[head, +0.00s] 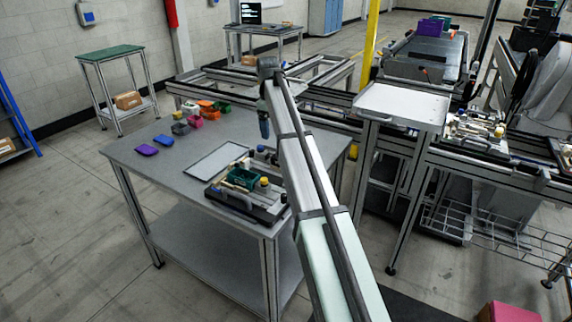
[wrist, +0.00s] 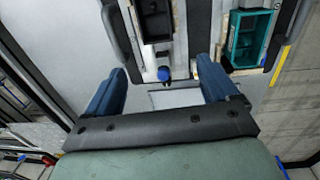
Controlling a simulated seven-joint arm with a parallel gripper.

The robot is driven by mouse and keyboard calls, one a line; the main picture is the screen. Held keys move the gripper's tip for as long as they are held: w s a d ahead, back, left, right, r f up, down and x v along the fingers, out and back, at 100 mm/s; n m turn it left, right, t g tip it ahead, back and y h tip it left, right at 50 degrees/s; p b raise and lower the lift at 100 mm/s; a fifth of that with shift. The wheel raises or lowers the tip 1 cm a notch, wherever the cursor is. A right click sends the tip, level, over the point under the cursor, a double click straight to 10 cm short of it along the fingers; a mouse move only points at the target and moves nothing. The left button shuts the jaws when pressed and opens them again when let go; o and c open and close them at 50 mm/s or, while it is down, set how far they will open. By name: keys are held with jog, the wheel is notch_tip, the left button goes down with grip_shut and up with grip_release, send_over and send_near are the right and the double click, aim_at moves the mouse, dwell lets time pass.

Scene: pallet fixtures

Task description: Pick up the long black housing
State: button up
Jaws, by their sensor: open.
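The long black housing (wrist: 156,20) shows in the wrist view as a narrow dark open-topped box on the pallet fixture (wrist: 204,32). Its far end is cut off by the top edge of the picture. My gripper (wrist: 162,88) is open and empty, its two blue fingers wide apart. It points toward the fixture, with the housing beyond the fingertips and not between them. In the head view my gripper (head: 264,128) hangs above the table beyond the fixture (head: 247,206), and my arm hides part of that area. I cannot clearly make out the housing in the head view.
A teal housing (wrist: 249,38) sits on the fixture right of the black one, with a blue knob (wrist: 163,74) nearer the gripper.

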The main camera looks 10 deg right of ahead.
jog(key=s+d+r, duration=0.2)
jog(key=d, duration=0.2)
jog(key=shift+g+y, duration=0.3)
notch_tip(320, 180, down, 14)
jog(key=shift+s+d+f, duration=0.1)
jog(key=shift+s+d, duration=0.05)
jog(key=c, duration=1.2)
